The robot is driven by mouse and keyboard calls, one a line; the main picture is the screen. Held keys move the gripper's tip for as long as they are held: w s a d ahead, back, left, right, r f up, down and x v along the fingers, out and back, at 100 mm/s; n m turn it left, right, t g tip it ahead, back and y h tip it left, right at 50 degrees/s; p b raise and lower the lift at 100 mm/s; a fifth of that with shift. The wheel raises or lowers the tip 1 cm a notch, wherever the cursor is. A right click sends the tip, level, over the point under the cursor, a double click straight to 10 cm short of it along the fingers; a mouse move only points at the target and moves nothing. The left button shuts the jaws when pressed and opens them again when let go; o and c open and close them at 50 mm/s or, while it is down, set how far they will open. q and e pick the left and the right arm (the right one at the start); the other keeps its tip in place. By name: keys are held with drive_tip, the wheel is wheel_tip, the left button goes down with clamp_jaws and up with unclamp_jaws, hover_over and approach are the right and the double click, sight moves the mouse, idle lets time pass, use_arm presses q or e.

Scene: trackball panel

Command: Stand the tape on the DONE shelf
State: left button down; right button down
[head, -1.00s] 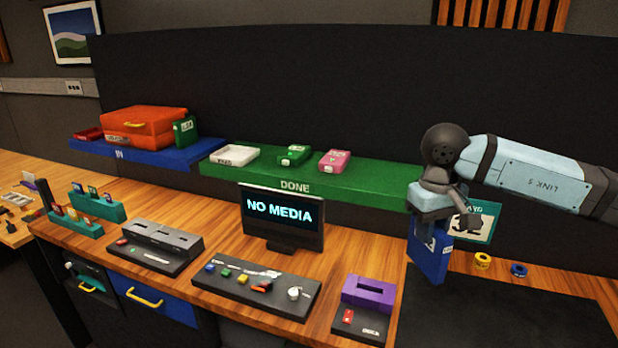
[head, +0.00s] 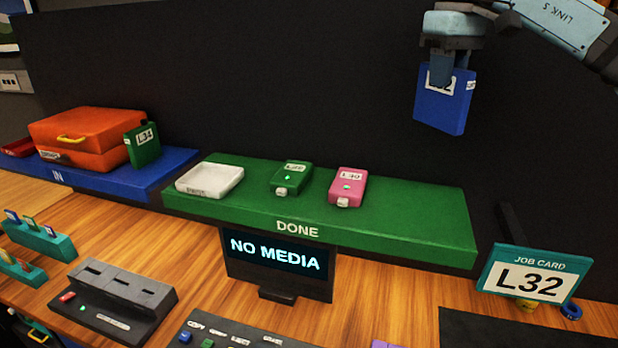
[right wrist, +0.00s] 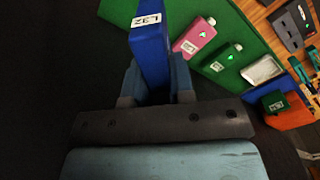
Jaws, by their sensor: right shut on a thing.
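The blue tape (head: 443,103) is a flat box with a white label, held upright in the air above the right end of the green DONE shelf (head: 420,222). My right gripper (head: 450,72) is shut on its upper part. In the right wrist view the tape (right wrist: 151,45) sits between both fingers of the gripper (right wrist: 157,85), and its label appears to read L32. The tape is apart from the shelf. My left gripper is not in view.
A white tray (head: 210,180), a green box (head: 291,178) and a pink box (head: 347,187) lie on the shelf's left and middle. The shelf's right part is bare. A job card reading L32 (head: 533,274) stands at the right. A NO MEDIA screen (head: 278,262) stands below.

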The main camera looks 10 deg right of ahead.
sight(437, 126)
drive_tip(key=shift+w, duration=0.3)
drive_tip(key=f, duration=0.2)
drive_tip(key=s+f+b, duration=0.1)
drive_tip(key=f, duration=0.1)
drive_tip(key=shift+s, duration=0.15)
drive_tip(key=f, duration=0.6)
drive_tip(key=shift+w+f+b, duration=0.2)
drive_tip(key=shift+w+b, duration=0.1)
drive_tip(key=shift+w, duration=0.05)
wheel_tip(437, 126, down, 9)
drive_tip(key=shift+s+f+p, duration=0.1)
drive_tip(key=shift+f+p, duration=0.1)
drive_tip(key=shift+p, duration=0.5)
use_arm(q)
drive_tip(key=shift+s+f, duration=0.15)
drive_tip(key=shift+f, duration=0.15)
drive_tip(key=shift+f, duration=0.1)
use_arm(e)
drive_tip(key=shift+f, duration=0.1)
